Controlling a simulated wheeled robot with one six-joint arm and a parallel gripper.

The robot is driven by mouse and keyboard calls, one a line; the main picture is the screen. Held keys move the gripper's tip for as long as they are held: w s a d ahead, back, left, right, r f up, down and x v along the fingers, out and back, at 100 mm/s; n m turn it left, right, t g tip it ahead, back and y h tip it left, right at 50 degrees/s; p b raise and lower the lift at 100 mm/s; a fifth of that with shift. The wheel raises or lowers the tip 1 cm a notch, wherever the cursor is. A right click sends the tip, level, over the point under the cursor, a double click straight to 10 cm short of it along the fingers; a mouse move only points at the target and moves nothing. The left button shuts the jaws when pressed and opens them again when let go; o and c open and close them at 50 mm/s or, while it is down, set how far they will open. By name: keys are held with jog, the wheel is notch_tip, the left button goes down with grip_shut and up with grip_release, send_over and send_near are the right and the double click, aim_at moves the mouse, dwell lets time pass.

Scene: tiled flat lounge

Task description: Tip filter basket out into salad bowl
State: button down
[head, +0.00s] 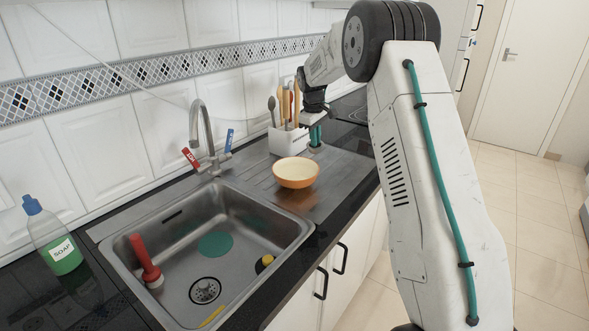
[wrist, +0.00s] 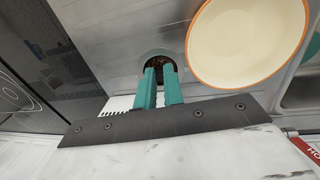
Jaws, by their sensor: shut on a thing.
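The salad bowl (head: 296,178), orange outside and cream inside, stands upright on the ribbed steel drainer right of the sink. It also shows in the wrist view (wrist: 245,40) and looks empty. My gripper (head: 315,134), with teal fingers, is behind and right of the bowl, beside the utensil holder. In the wrist view my gripper (wrist: 160,78) is shut on the filter basket (wrist: 146,58), a small round grey cup with dark brown contents. The basket looks upright, with its opening towards the wrist camera. It is beside the bowl, not over it. The fingers hide part of it.
A white utensil holder (head: 286,139) with spoons stands close left of my gripper. The sink (head: 180,240) with its tap (head: 203,125) lies left of the bowl and holds a red-handled plunger (head: 143,258). A soap bottle (head: 54,240) stands far left. A dark hob lies behind.

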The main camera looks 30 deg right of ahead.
jog(key=shift+s+a+r+h, duration=0.2)
jog(key=shift+a+r+h, duration=0.05)
jog(key=shift+a+h, duration=0.15)
